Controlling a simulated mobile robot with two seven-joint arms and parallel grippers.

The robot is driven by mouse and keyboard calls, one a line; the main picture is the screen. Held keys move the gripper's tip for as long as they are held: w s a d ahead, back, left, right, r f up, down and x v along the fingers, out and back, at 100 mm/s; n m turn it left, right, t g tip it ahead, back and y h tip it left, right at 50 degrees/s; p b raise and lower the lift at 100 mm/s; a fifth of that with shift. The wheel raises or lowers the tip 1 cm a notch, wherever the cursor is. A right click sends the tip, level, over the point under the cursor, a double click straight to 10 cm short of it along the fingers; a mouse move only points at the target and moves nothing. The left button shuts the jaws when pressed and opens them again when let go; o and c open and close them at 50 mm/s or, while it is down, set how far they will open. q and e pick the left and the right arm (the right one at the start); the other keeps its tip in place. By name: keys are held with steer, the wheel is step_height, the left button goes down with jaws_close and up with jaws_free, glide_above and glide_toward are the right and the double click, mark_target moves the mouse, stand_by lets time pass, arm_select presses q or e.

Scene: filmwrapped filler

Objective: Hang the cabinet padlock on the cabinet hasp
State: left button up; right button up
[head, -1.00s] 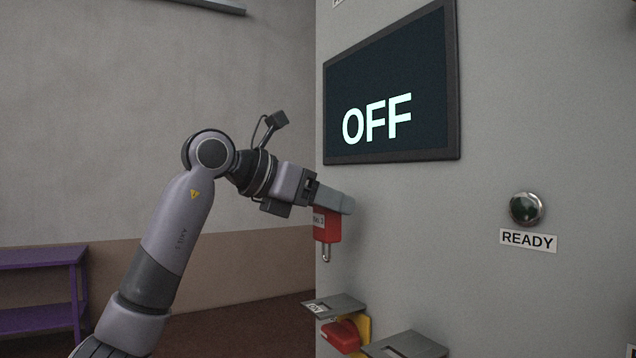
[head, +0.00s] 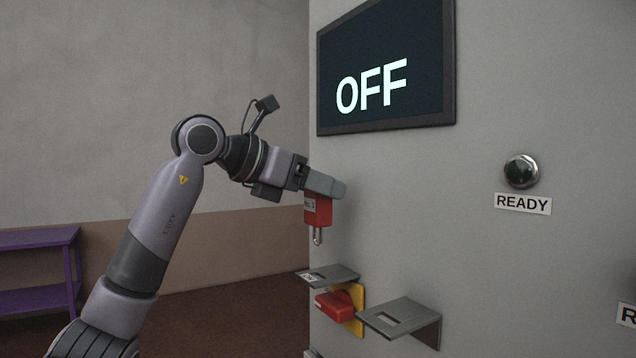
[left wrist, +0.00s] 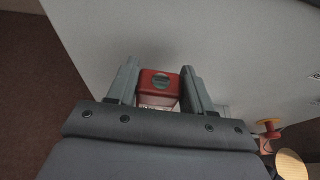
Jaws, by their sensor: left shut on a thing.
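My left gripper (head: 326,186) is shut on the red cabinet padlock (head: 317,211), in front of the grey cabinet face. The padlock hangs below the fingers with its metal shackle pointing down. In the left wrist view the padlock (left wrist: 158,88) sits between the two fingers. Two grey slotted plates jut out of the cabinet below: a labelled one (head: 343,272) almost under the padlock, and another (head: 402,311) lower and further right. I cannot tell for sure which is the hasp. The shackle is above both and apart from them. My right gripper is not in view.
A red knob (head: 333,305) on a yellow plate (head: 356,296) sits under the labelled plate. A screen reading OFF (head: 385,75) is above. A purple shelf (head: 40,240) stands far left. The cabinet face between is clear.

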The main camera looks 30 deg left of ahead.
mark_target(316, 238)
arm_select(q)
steer(key=shift+f+b, duration=2.6)
steer(key=shift+f, duration=1.25)
steer(key=shift+f, duration=0.4)
steer(key=o, duration=1.2)
steer(key=shift+o, duration=0.2)
steer(key=b+v, duration=0.1)
steer(key=v, duration=0.6)
steer(key=shift+s, duration=0.1)
